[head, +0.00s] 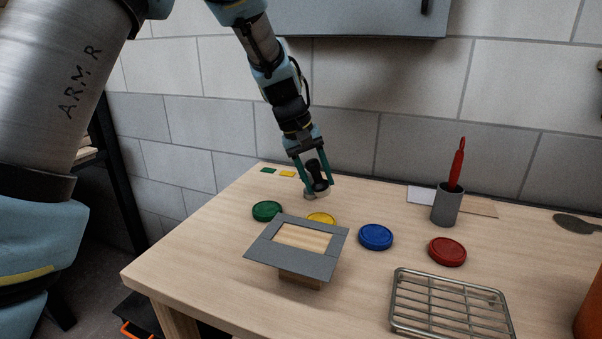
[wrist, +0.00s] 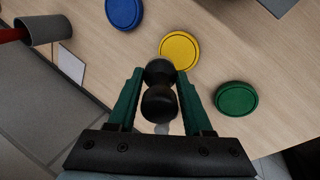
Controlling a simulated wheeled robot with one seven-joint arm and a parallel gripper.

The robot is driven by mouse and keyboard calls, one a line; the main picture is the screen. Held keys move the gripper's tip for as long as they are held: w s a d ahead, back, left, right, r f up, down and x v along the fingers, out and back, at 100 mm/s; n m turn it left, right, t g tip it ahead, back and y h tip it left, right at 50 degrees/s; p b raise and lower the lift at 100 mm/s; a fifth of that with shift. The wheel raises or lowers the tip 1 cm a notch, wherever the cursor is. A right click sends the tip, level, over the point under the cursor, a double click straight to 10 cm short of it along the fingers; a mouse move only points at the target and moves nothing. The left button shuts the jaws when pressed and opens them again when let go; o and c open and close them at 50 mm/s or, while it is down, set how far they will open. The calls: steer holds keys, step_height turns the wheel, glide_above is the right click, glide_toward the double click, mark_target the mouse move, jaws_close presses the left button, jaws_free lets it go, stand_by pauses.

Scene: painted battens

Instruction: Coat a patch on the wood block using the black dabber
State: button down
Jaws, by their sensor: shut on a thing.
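My gripper (head: 317,178) is shut on the black dabber (head: 316,172) and holds it near the back of the table. In the wrist view, the dabber (wrist: 159,98) sits between the green fingers of my gripper (wrist: 160,95). The wood block (head: 301,278) stands near the front of the table. A grey stencil frame (head: 262,254) lies over it, and bare wood shows through its opening. Green (head: 267,211), yellow (head: 321,218), blue (head: 376,237) and red (head: 447,251) round pads or lids lie beyond and beside the block. The yellow one is partly hidden by the frame.
A wire rack (head: 450,304) lies at the front right. A grey cup (head: 447,206) holds a red tool (head: 457,163). Small green (head: 268,170) and yellow (head: 287,174) cards lie at the back left. A dark flat tool (head: 577,223) lies at the right.

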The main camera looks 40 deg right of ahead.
steer(key=shift+a+f, duration=0.1)
steer(key=shift+f+b, duration=0.8)
steer(key=shift+f, duration=0.1)
steer(key=shift+f+b, duration=1.5)
steer(key=shift+f, duration=0.5)
steer(key=shift+f+b, duration=0.4)
steer(key=shift+f, duration=0.3)
steer(key=shift+r, duration=0.1)
steer(key=shift+r+p, duration=2.75)
steer(key=shift+r, duration=0.7)
